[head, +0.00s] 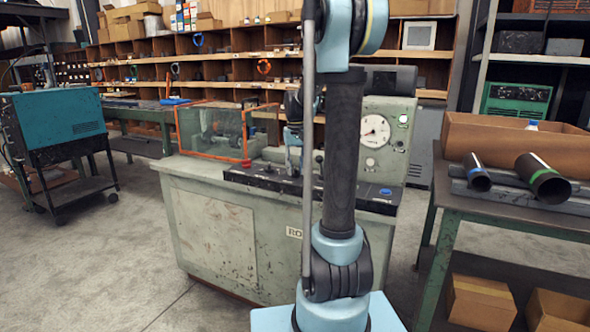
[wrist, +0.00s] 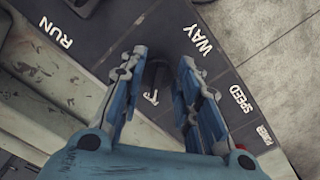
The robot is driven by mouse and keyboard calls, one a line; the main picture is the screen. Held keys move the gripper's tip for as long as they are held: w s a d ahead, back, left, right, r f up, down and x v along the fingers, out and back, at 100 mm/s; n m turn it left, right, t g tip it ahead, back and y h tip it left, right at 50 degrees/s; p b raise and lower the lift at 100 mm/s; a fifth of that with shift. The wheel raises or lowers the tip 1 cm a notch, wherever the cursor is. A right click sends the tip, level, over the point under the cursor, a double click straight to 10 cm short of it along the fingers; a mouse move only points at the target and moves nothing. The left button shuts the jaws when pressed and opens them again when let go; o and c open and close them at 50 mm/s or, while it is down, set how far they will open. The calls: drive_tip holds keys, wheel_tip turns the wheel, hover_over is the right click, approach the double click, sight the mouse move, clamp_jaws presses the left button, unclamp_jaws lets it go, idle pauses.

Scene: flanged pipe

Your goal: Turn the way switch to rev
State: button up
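The way switch (wrist: 157,73) is a small dark knob on the black control panel, beside the white WAY label (wrist: 200,40) in the wrist view. My gripper (wrist: 162,62) is open, with one blue-and-grey finger on each side of the knob. I cannot tell whether either finger touches it. A small white mark (wrist: 151,97) shows near the knob; the switch's setting cannot be read. In the head view my gripper (head: 293,165) is down over the black panel (head: 252,181) of the green-grey machine (head: 210,220), partly hidden by my arm.
RUN (wrist: 53,33), SPEED (wrist: 241,98) and POWER (wrist: 264,134) labels lie around the switch. An orange-framed clear guard (head: 212,133) stands left of the panel. A dial gauge (head: 374,131) stands behind it. A table with pipes (head: 545,178) is at right. Open floor (head: 110,245) lies left.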

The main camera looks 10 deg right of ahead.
drive_tip(key=shift+f, duration=0.15)
drive_tip(key=shift+c, duration=0.2)
clamp_jaws()
drive_tip(key=m, duration=0.3)
drive_tip(key=shift+a+m, duration=0.2)
drive_tip(key=shift+m, duration=0.2)
drive_tip(key=m, duration=0.3)
drive_tip(key=shift+w+a+m, duration=0.1)
drive_tip(key=shift+a+m, duration=0.05)
drive_tip(key=shift+m, duration=0.15)
drive_tip(key=m, duration=0.6)
drive_tip(key=shift+w+a, duration=0.25)
drive_tip(key=shift+w, duration=0.05)
drive_tip(key=shift+m, duration=0.4)
